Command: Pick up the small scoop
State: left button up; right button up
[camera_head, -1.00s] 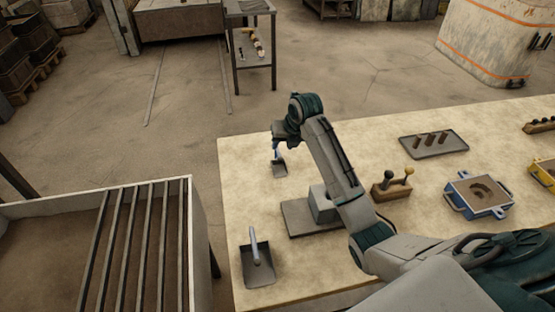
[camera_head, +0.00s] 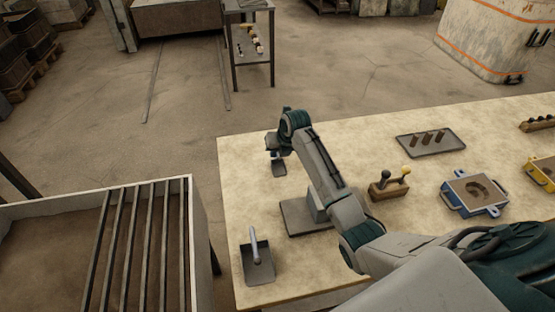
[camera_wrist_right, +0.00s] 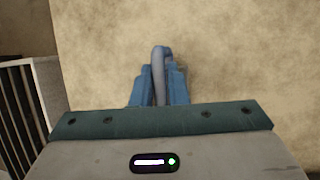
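The small scoop (camera_head: 279,170) is a small dark pan with an upright handle, near the far left part of the table (camera_head: 240,180). My right gripper (camera_head: 278,150) is directly above it and hides most of the handle in the head view. In the right wrist view, the blue fingers (camera_wrist_right: 158,88) sit close together on both sides of the grey handle (camera_wrist_right: 158,70), with no clear gap seen. The pan appears to rest at the table; any small lift cannot be told. My left gripper is out of view.
A larger scoop (camera_head: 257,268) lies at the near left of the table. A grey block on a plate (camera_head: 300,218) stands beside my right forearm. A wooden holder (camera_head: 388,190), a blue-framed mould (camera_head: 475,208) and a tray (camera_head: 430,153) are to the right. A slatted bin (camera_head: 193,245) stands left.

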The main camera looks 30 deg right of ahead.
grip_shut()
jog(key=shift+r+b, duration=0.3)
jog(key=shift+r, duration=0.15)
notch_tip(320, 180, up, 2)
jog(key=shift+w+r+b, duration=0.1)
jog(key=shift+r+b, duration=0.1)
jog(key=shift+b, duration=0.45)
jog(key=s+a+b, duration=0.1)
jog(key=s+a, duration=0.1)
jog(key=s, duration=0.5)
jog(key=s+a+r+b, duration=0.1)
jog(key=s+a+b, duration=0.1)
jog(key=s, duration=0.6)
jog(key=shift+s+a+r, duration=0.15)
jog(key=shift+a+r, duration=0.15)
jog(key=shift+a, duration=0.35)
